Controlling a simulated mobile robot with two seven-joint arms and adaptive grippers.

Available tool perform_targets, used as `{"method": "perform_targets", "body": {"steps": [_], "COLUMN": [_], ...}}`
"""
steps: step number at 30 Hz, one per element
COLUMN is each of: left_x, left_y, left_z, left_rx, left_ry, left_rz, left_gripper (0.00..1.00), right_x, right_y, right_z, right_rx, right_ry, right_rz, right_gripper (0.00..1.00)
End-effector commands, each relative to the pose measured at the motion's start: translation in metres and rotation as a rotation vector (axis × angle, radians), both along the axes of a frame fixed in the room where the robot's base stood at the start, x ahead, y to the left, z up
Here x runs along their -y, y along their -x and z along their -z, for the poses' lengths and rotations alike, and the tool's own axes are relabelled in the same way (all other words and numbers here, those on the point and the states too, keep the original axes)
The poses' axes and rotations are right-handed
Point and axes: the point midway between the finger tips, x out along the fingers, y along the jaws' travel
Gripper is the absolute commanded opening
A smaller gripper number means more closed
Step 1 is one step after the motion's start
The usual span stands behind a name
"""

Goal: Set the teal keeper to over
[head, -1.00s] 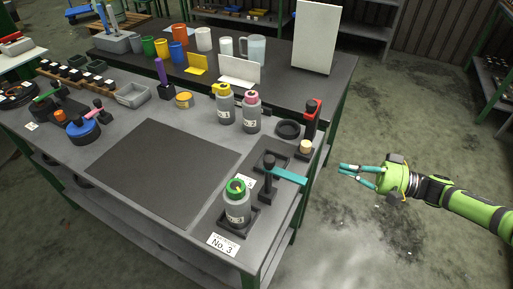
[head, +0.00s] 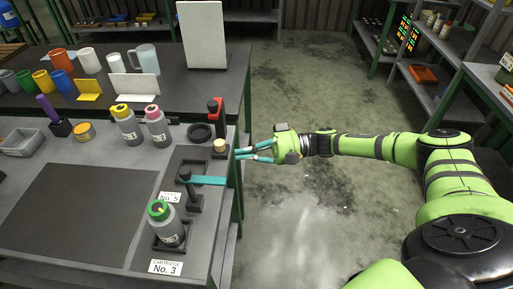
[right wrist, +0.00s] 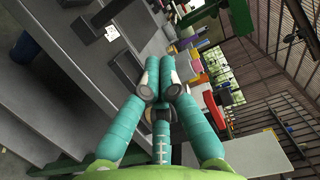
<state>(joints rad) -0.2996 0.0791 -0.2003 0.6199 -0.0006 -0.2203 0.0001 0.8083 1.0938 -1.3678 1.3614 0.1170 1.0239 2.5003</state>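The teal keeper (head: 208,181) is a flat teal bar on top of a black post (head: 193,196) in the head view. It reaches right from the post toward the table's right edge. A grey bottle with a green cap (head: 166,225) stands in a holder in front of the post. My right gripper (head: 238,154) is just past the table's right edge, apart from and beyond the bar's free end. Its teal fingers meet closely at the tips in the right wrist view (right wrist: 160,88) and hold nothing visible. I cannot make out the keeper there. My left gripper is not in view.
A red-topped black post (head: 216,115) and a black ring (head: 201,133) stand behind the keeper. Bottles with yellow (head: 129,128) and pink caps (head: 157,127) stand further left. A dark mat (head: 75,215) lies bare. The floor right of the table is clear.

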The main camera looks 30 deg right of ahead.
Motion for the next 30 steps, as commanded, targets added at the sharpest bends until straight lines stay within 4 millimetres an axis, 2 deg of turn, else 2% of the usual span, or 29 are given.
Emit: {"method": "perform_targets", "body": {"steps": [1, 6, 10, 17, 30], "left_x": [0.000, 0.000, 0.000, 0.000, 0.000], "left_y": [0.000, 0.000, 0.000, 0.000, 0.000], "left_z": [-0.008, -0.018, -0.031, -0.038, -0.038], "left_rx": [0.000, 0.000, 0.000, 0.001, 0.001], "left_ry": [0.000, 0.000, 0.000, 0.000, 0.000], "left_rz": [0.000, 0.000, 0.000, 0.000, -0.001], "left_gripper": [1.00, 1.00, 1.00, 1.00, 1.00], "right_x": [-0.013, -0.045, -0.054, -0.064, -0.066], "right_y": [-0.004, -0.016, 0.003, 0.017, 0.018], "right_z": [-0.004, -0.004, -0.004, -0.001, -0.001], "right_rx": [0.000, 0.001, -0.005, -0.001, 0.000], "right_ry": [-0.004, -0.003, -0.001, 0.001, 0.000], "right_rz": [-0.004, -0.003, 0.000, 0.001, 0.003], "right_gripper": [0.00, 0.00, 0.00, 0.00, 0.00]}}
